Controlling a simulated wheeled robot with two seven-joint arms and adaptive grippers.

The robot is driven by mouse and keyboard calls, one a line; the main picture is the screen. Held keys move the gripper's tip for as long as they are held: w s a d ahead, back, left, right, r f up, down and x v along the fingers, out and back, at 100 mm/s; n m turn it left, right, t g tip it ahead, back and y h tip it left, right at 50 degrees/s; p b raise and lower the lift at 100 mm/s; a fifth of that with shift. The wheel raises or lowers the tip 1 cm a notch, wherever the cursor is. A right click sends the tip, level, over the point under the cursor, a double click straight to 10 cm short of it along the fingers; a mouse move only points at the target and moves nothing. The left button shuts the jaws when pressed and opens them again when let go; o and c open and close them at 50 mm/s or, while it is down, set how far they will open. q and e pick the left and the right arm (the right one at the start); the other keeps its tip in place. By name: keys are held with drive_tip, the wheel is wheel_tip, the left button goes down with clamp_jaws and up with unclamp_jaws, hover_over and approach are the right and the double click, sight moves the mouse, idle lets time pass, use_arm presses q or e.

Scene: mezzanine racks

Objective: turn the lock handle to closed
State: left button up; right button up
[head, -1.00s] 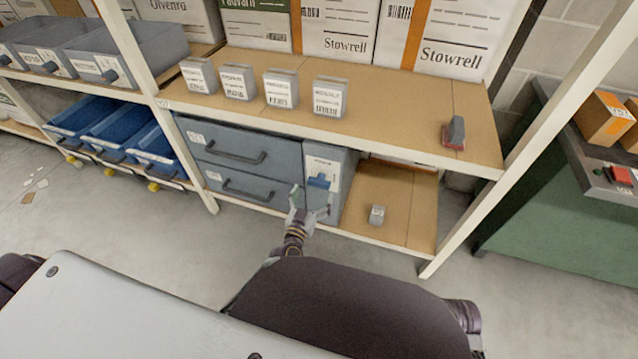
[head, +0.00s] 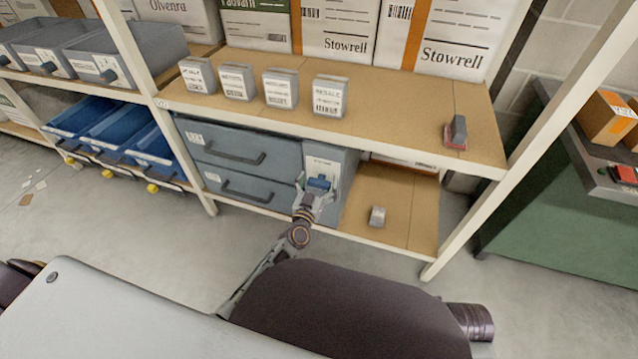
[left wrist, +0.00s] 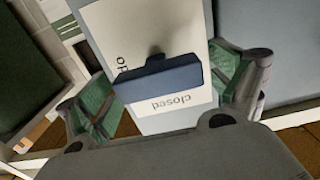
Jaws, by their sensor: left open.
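The blue lock handle (head: 319,183) sits on a white label plate (head: 322,163) on the front of the grey drawer cabinet (head: 345,170). In the left wrist view the handle (left wrist: 158,84) is a wide blue bar, and the word "closed" and part of another word show on the plate (left wrist: 110,25) around it. My left gripper (head: 316,190) is open at the handle, with its green-padded fingers (left wrist: 160,92) on either side of the bar and apart from it. My right gripper is not in view.
The cabinet's two drawers (head: 240,150) have dark bar handles left of the lock. The upper shelf (head: 400,125) overhangs the cabinet and carries several small grey boxes. A rack post (head: 520,160) stands farther right.

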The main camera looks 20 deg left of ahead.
use_arm(q)
drive_tip(key=shift+c, duration=0.3)
drive_tip(key=c, duration=1)
drive_tip(key=shift+o, duration=0.2)
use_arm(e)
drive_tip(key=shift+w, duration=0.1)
